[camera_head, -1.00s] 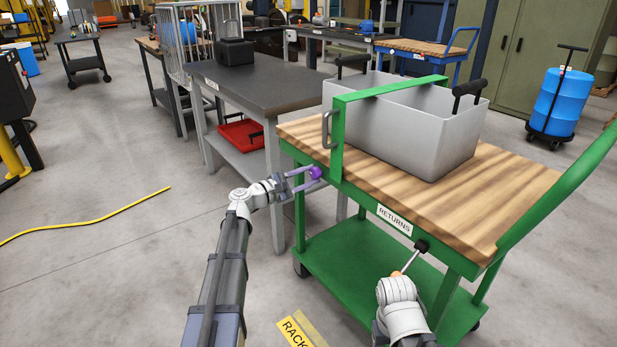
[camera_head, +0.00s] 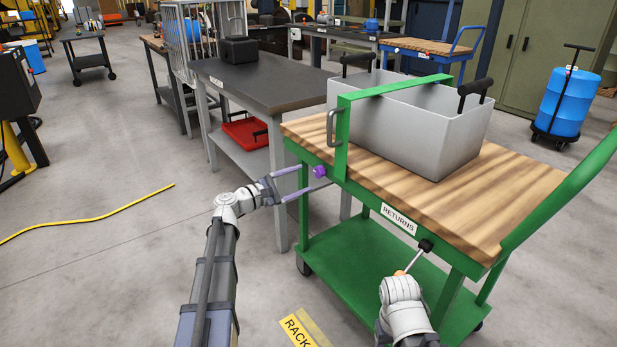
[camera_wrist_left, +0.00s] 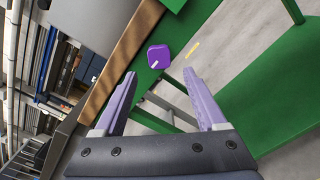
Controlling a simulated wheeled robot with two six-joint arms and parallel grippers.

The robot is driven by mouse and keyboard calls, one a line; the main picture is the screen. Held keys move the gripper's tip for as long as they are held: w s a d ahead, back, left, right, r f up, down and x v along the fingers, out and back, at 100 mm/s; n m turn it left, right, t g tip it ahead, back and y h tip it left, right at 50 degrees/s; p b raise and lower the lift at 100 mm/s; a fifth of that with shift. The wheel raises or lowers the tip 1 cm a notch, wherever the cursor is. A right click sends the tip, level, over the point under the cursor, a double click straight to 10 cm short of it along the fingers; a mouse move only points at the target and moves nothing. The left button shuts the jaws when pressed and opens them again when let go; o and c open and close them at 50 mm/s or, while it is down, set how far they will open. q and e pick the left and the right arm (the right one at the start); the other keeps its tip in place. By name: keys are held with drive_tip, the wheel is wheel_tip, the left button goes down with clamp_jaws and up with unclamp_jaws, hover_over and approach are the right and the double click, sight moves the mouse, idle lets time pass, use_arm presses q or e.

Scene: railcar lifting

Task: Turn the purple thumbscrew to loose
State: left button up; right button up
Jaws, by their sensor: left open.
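The purple thumbscrew (camera_head: 319,172) sits on the near left end of the green cart's frame, below the upright bracket. In the left wrist view the thumbscrew (camera_wrist_left: 159,54) is a rounded purple knob with a small white mark near its lower edge. My left gripper (camera_head: 317,177) is open, its two lilac fingers spread on either side of the knob's line. In the wrist view the knob lies just beyond the fingertips (camera_wrist_left: 160,73), with clear gaps beside it. My right arm's wrist (camera_head: 400,292) is at the cart's front; its fingers are hidden.
The green cart (camera_head: 440,254) has a wooden top carrying a grey bin (camera_head: 430,140) and a RETURNS label (camera_head: 398,219). A black-ended rod (camera_head: 425,246) is at its front edge. A dark workbench (camera_head: 265,88) stands behind left.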

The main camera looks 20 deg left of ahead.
use_arm(q)
drive_tip(key=shift+v, duration=1.35)
drive_tip(key=shift+d, duration=0.15)
drive_tip(key=s+d+f+m+g+y+p, duration=0.1)
drive_tip(key=s+d+f+m+g, duration=0.4)
drive_tip(key=d, duration=0.3)
drive_tip(key=s+d+f+m+g+y, duration=0.1)
drive_tip(key=s+d+f+m+g, duration=0.2)
drive_tip(key=s+d+f+m, duration=0.4)
drive_tip(key=s+d+f+m+g+y+p, duration=0.1)
drive_tip(key=s+d+f+m+g+y, duration=0.25)
drive_tip(key=d, duration=0.55)
drive_tip(key=s+a+f+m+g+y+p, duration=0.1)
drive_tip(key=s+a+f+m+g+y, duration=0.15)
drive_tip(key=s+m+y, duration=0.9)
wheel_tip(320, 180, up, 37)
drive_tip(key=s+n+h+p, duration=0.3)
drive_tip(key=n+h+p, duration=0.1)
drive_tip(key=p, duration=3.4)
drive_tip(key=shift+d+r+h, duration=0.2)
drive_tip(key=shift+d+h, duration=0.2)
drive_tip(key=shift+c, duration=0.2)
